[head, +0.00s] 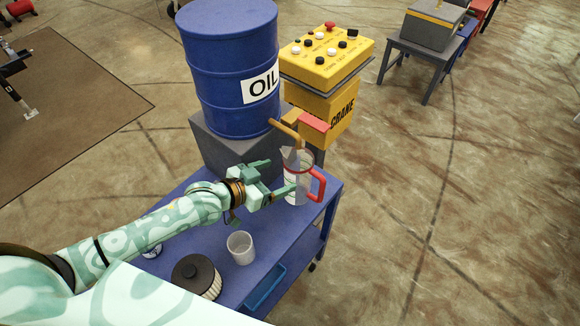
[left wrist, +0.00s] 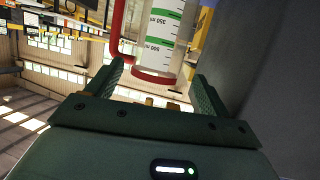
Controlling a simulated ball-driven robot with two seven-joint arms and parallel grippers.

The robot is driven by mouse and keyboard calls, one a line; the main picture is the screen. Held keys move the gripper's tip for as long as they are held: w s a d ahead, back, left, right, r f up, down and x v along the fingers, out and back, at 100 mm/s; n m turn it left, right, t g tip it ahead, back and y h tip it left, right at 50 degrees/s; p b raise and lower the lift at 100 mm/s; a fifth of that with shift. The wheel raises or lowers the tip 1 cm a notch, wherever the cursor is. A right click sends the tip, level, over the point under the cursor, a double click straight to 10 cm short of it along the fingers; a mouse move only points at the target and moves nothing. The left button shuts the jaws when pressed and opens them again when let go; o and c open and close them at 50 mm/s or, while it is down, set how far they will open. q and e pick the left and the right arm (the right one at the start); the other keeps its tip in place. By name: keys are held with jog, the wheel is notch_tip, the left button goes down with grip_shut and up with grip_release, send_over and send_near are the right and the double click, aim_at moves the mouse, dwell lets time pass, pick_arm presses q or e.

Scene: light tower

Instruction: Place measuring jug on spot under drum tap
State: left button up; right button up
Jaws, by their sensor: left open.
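The clear measuring jug (head: 297,187) with a red handle stands upright near the far right corner of the blue cart top, beneath the brown drum tap (head: 287,130). In the left wrist view, the open fingers (left wrist: 160,86) lie to either side of the jug's lower end; contact cannot be told. The blue oil drum (head: 224,85) rests on a grey stand. The marked spot is hidden. My right gripper is out of view.
A yellow crane control box (head: 327,60) stands behind the jug. Open floor lies to the right.

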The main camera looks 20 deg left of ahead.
pick_arm(q)
jog(key=v, duration=0.3)
jog(key=shift+s, duration=0.15)
dwell(0.4)
dwell(0.9)
